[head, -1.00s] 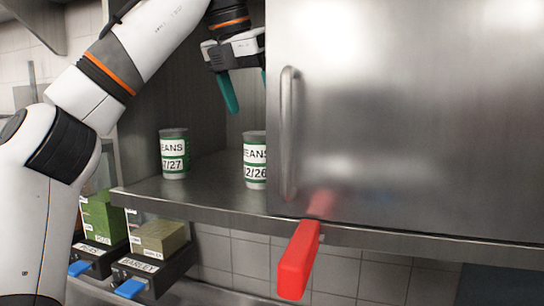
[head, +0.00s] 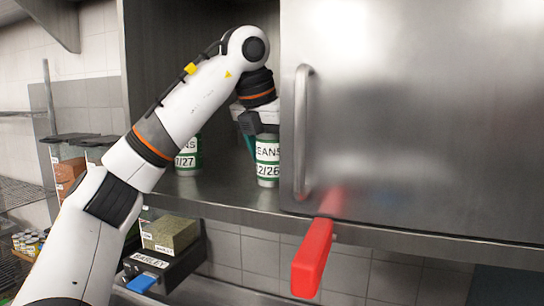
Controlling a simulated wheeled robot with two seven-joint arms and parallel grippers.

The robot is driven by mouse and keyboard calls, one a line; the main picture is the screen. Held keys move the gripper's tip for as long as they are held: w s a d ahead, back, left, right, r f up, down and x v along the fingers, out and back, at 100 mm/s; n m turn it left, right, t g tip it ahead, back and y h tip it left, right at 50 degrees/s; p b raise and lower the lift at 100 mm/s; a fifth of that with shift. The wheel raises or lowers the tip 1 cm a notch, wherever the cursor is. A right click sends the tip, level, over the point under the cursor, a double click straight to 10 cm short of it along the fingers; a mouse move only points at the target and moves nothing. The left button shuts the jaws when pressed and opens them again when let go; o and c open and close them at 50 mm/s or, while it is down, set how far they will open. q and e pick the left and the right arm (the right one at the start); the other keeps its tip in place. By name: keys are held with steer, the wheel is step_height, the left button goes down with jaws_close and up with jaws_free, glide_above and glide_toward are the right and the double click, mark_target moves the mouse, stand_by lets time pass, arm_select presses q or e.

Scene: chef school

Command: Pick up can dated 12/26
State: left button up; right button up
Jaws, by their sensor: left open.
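The can labelled BEANS and dated 12/26 (head: 267,162) stands upright on the shelf, just left of the closed door's handle. Its label shows "2/26" clearly. A second BEANS can, dated "/27" (head: 188,158), stands to the left, partly hidden behind my left arm. My right gripper is not in view.
A steel cabinet door (head: 420,110) with a vertical handle (head: 301,130) covers the shelf's right side. A red handle-like piece (head: 312,258) juts out below the shelf edge. A barley bin (head: 155,265) hangs underneath at left.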

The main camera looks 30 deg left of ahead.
arm_select(q)
steer(key=shift+s+d, duration=0.15)
steer(key=c, duration=1.3)
steer(key=shift+r, duration=0.1)
